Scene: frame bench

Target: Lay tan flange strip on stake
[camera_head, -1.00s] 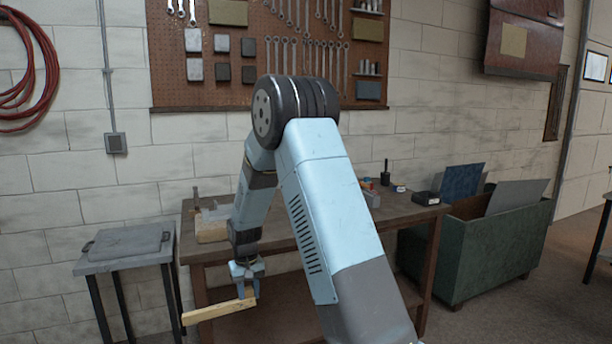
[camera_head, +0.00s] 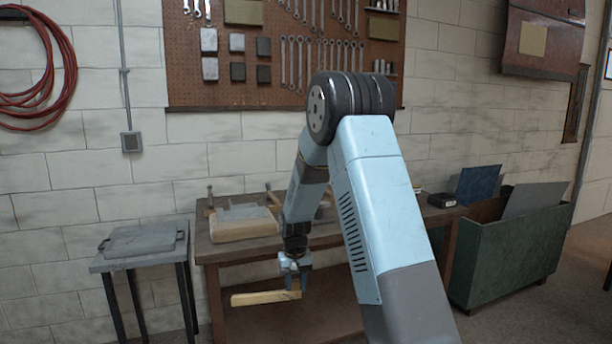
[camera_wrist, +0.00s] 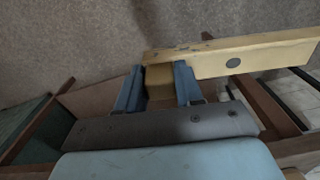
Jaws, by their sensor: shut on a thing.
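The tan flange strip (camera_head: 262,298) is a long pale yellow bar held in my gripper (camera_head: 294,288), in front of the workbench and below its top. It juts out to the left, nearly level. In the wrist view the strip (camera_wrist: 270,58) runs to the upper right with a dark round spot on its face. My gripper (camera_wrist: 160,88) is shut there on a tan block-like part at the strip's near end. I cannot make out which thing is the stake; some small upright tools stand on the bench partly behind my arm.
The wooden workbench (camera_head: 230,253) carries a pale block (camera_head: 240,228) with a grey piece on it. A small grey-topped stand (camera_head: 130,259) with a flat slab is to the left. A green bin (camera_head: 510,265) holding panels is to the right. Floor shows in front.

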